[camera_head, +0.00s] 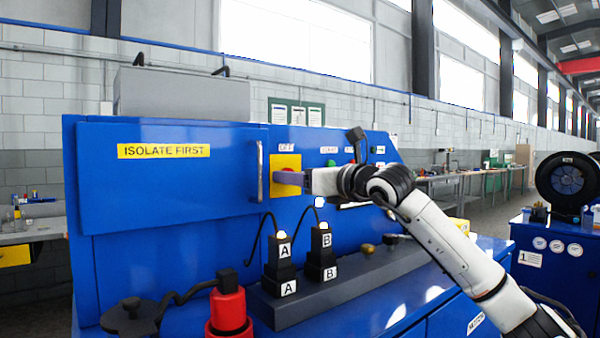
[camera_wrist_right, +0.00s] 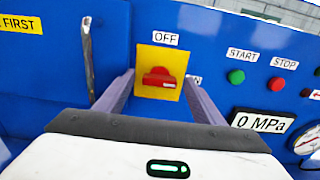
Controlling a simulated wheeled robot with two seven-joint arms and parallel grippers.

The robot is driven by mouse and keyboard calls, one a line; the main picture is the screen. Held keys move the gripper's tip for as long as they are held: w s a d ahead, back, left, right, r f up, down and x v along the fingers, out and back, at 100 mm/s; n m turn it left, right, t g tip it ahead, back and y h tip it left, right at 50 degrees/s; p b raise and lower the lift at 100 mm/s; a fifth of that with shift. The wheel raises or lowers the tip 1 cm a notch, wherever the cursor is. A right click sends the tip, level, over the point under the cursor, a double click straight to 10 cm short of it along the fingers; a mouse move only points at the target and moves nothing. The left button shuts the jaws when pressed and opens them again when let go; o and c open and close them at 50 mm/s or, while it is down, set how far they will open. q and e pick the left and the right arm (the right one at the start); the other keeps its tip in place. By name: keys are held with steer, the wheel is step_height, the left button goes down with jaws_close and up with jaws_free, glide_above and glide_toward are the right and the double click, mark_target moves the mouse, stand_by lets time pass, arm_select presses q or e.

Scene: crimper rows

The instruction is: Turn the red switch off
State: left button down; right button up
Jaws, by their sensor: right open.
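The red switch (camera_wrist_right: 158,77) is a round red knob on a yellow plate (camera_wrist_right: 174,58) with an "OFF" label above it. Its handle bar lies roughly level in the right wrist view. My right gripper (camera_wrist_right: 158,82) is open, with one finger on each side of the switch in that view; whether it touches cannot be told. In the head view my right gripper (camera_head: 290,178) reaches the yellow plate (camera_head: 285,162) from the right and hides most of the switch (camera_head: 287,171). My left gripper is not in view.
A vertical metal handle (camera_wrist_right: 89,60) stands left of the plate. A green START button (camera_wrist_right: 236,76), a red STOP button (camera_wrist_right: 276,84) and a "0 MPa" display (camera_wrist_right: 262,121) are to the right. Below, plugs A (camera_head: 280,258) and B (camera_head: 321,250) stand on a dark block.

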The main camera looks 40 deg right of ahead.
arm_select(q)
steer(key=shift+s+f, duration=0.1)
arm_select(e)
steer(key=shift+c, duration=0.3)
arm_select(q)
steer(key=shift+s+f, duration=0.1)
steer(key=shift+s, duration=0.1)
arm_select(e)
steer(key=c, duration=1)
steer(key=shift+n, duration=0.3)
arm_select(q)
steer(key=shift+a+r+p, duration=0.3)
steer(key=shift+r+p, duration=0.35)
steer(key=shift+p, duration=0.25)
arm_select(e)
steer(key=shift+a+f+n, duration=0.1)
steer(key=shift+n, duration=4.2)
steer(key=shift+a+f+n, duration=0.1)
steer(key=shift+n, duration=4.2)
steer(key=o, duration=1.1)
steer(key=shift+c, duration=0.2)
